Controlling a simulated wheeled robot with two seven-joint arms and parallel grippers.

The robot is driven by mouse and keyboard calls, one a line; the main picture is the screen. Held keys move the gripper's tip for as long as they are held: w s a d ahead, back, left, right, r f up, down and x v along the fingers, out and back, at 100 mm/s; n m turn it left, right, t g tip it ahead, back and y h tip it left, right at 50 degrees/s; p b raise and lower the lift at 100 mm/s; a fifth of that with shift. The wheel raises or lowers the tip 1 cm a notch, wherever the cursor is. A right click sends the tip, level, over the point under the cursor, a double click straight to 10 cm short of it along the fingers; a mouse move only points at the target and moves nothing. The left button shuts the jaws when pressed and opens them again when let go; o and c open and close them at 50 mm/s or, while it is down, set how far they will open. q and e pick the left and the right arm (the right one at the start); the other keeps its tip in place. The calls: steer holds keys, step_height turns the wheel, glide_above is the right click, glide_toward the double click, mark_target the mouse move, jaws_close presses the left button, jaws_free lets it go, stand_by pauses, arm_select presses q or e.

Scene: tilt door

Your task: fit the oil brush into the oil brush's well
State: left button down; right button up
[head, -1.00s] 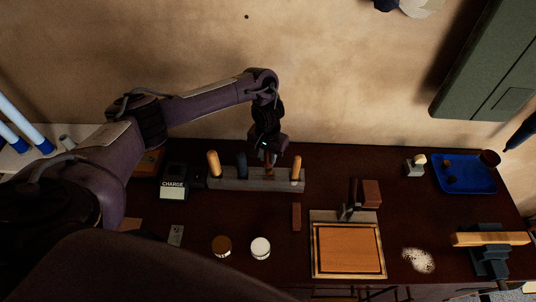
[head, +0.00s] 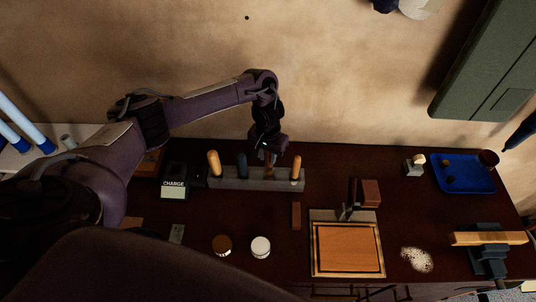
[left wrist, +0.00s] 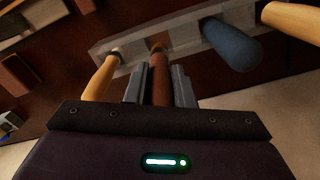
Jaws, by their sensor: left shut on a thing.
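My left gripper (head: 269,155) is above the grey rack (head: 235,184) and points down at it. It is shut on a slim brown handle, which I take to be the oil brush (head: 268,170). In the left wrist view the brush (left wrist: 159,80) stands between the gripper's two grey fingers (left wrist: 159,86). Its far end meets the rack (left wrist: 190,33) at a position between the blue handle and a yellow handle. The well's mouth is hidden, and I cannot tell how deep the brush sits. My right gripper is not in view.
Yellow handles (head: 214,163) (head: 296,168) and a blue handle (head: 242,165) stand in the rack close to the gripper. A charger (head: 174,182) is left of it. Two jars (head: 222,245) (head: 261,247), a wooden board (head: 347,247) and a blue tray (head: 466,178) are on the bench.

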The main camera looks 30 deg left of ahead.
mark_target(268, 166)
arm_select(q)
steer(key=shift+p, duration=0.4)
steer(key=shift+f+b, duration=1.55)
steer(key=shift+f, duration=1.5)
steer(key=c, duration=1.1)
jaws_free()
steer(key=shift+c, duration=0.2)
step_height(268, 166, up, 8)
steer(key=shift+f, duration=0.1)
